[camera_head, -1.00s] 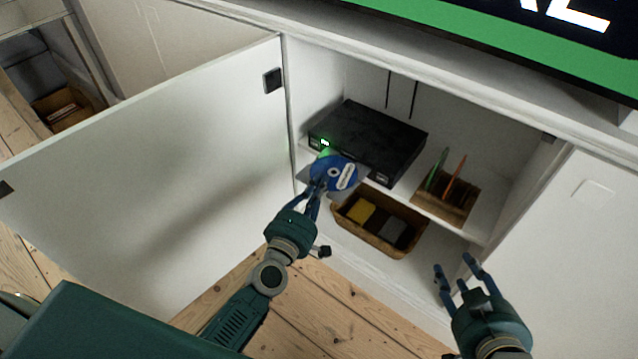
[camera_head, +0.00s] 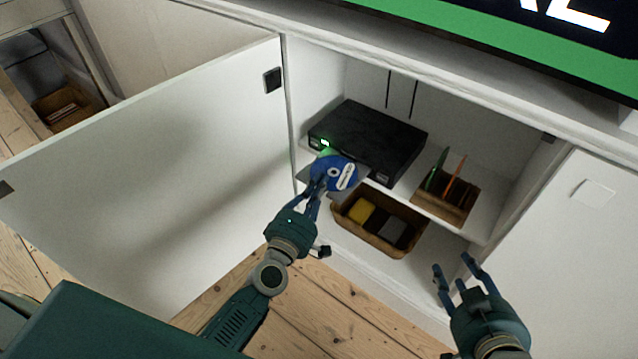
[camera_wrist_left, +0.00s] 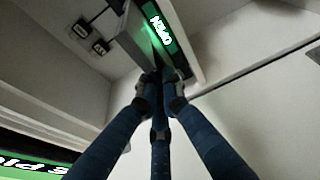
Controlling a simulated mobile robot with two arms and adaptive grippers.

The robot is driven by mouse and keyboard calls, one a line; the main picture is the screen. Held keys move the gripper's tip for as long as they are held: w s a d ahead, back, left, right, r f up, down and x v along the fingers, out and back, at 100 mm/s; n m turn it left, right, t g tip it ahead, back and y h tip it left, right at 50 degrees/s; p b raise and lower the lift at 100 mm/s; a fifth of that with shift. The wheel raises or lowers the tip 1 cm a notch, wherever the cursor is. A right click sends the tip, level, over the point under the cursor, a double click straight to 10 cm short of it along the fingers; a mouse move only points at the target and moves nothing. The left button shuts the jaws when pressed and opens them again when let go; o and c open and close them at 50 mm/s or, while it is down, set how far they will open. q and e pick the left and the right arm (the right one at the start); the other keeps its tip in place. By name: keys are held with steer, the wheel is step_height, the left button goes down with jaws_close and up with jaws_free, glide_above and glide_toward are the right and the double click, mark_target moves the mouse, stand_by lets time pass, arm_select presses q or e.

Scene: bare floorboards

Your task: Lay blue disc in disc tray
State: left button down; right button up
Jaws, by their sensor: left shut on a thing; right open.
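The blue disc (camera_head: 346,175), with a white label, is held at the front of the black player (camera_head: 375,135). My left gripper (camera_head: 318,178) is shut on the disc's near left edge. The grey disc tray (camera_head: 309,182) juts from the player's front, and the disc covers much of it. I cannot tell whether disc and tray touch. In the left wrist view the gripper's fingers (camera_wrist_left: 160,78) come together beside a grey slab, near the green lit display (camera_wrist_left: 161,32). My right gripper (camera_head: 454,268) is open and empty, in front of the cabinet on the right.
The player stands on the cabinet's upper shelf, beside a wooden rack (camera_head: 446,198) holding thin cases. A basket (camera_head: 378,238) with yellow and dark items is below. The open white door (camera_head: 160,180) stands left of my left arm. Floorboards (camera_head: 320,310) are clear between my arms.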

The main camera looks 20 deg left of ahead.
steer(key=shift+d+f, duration=0.1)
steer(key=shift+d, duration=0.05)
stand_by(0.3)
arm_select(q)
steer(key=c, duration=1.2)
jaws_free()
arm_select(e)
steer(key=shift+s, duration=0.1)
arm_select(q)
steer(key=shift+f, duration=0.15)
arm_select(e)
steer(key=shift+w+a+r+t, duration=0.25)
steer(key=shift+w+r+t, duration=0.05)
steer(key=shift+w+r, duration=0.15)
steer(key=shift+w+r, duration=0.1)
steer(key=shift+r, duration=0.15)
arm_select(q)
steer(key=shift+f, duration=0.1)
arm_select(e)
steer(key=shift+w, duration=0.1)
steer(key=shift+w+a+r+t, duration=0.15)
steer(key=shift+r+t, duration=0.15)
steer(key=shift+r, duration=0.05)
steer(key=shift+w+a+r, duration=0.1)
steer(key=shift+r, duration=0.05)
